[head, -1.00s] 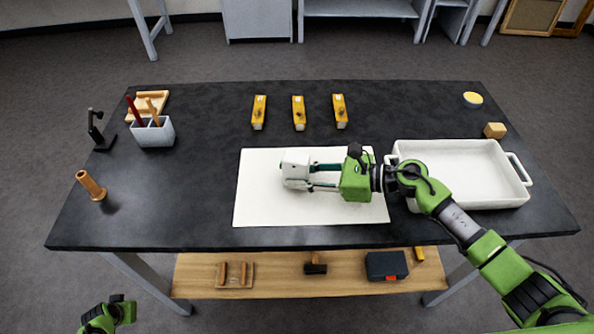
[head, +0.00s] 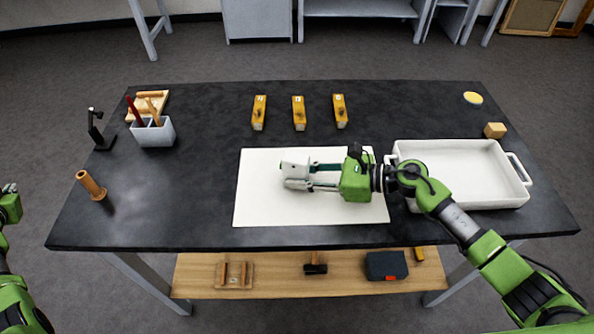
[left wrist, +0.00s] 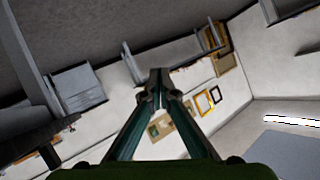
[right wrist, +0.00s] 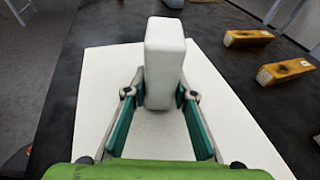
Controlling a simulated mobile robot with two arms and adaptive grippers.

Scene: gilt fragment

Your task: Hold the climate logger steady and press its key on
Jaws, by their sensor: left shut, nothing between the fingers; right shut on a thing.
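A plain white block, which I take to be the climate logger, shows upright between my right fingers in the right wrist view (right wrist: 165,62). My right gripper (right wrist: 160,95) is shut on its sides, above the white sheet. In the head view the right gripper (head: 303,176) lies over the sheet, and the fingers partly cover the logger. No key shows on the visible faces. My left gripper (head: 10,189) is at the far left edge of the head view, off the table. In the left wrist view its fingertips (left wrist: 158,78) meet, with nothing between them.
The white sheet (head: 255,205) lies mid-table. A white tray (head: 519,172) stands right of it. Three yellow blocks (head: 298,113) lie behind. The table's front left is clear.

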